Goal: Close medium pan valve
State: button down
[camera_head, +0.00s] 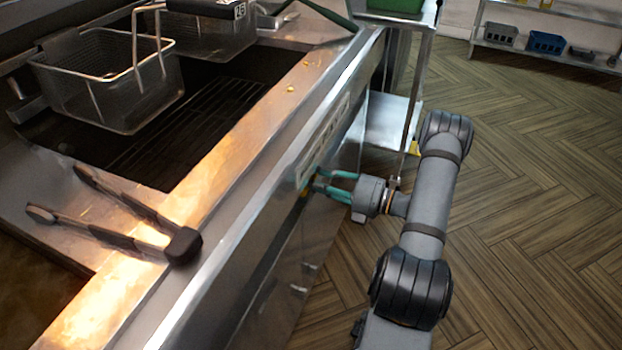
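My gripper (324,181) has teal fingers and is at the front panel (283,240) of the fryer range, just under its steel top edge. The fingers point left into the panel, with a gap showing between them. A small dark and yellowish part (306,189) shows on the panel at the fingertips; it may be a valve, but it is too small to tell which one or how it is turned. I cannot tell whether the fingers touch or hold it.
Black-handled tongs (183,245) lie on the range top at the near left. A wire fry basket (128,92) hangs over the fryer well, with another basket (215,35) behind. A steel side table (392,122) stands beyond my gripper. The wooden floor at right is open.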

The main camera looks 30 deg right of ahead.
jog(key=c, duration=1.4)
grip_release()
jog(key=v, duration=1.2)
jog(key=shift+w, duration=0.1)
jog(key=x, duration=1.1)
jog(key=shift+w+a, duration=0.2)
jog(key=shift+a, duration=0.05)
jog(key=shift+w+f, duration=0.1)
jog(key=shift+w, duration=0.05)
jog(key=shift+m+b, duration=0.35)
jog(key=shift+m, duration=0.15)
jog(key=shift+s+d, duration=0.45)
jog(key=shift+s, duration=0.15)
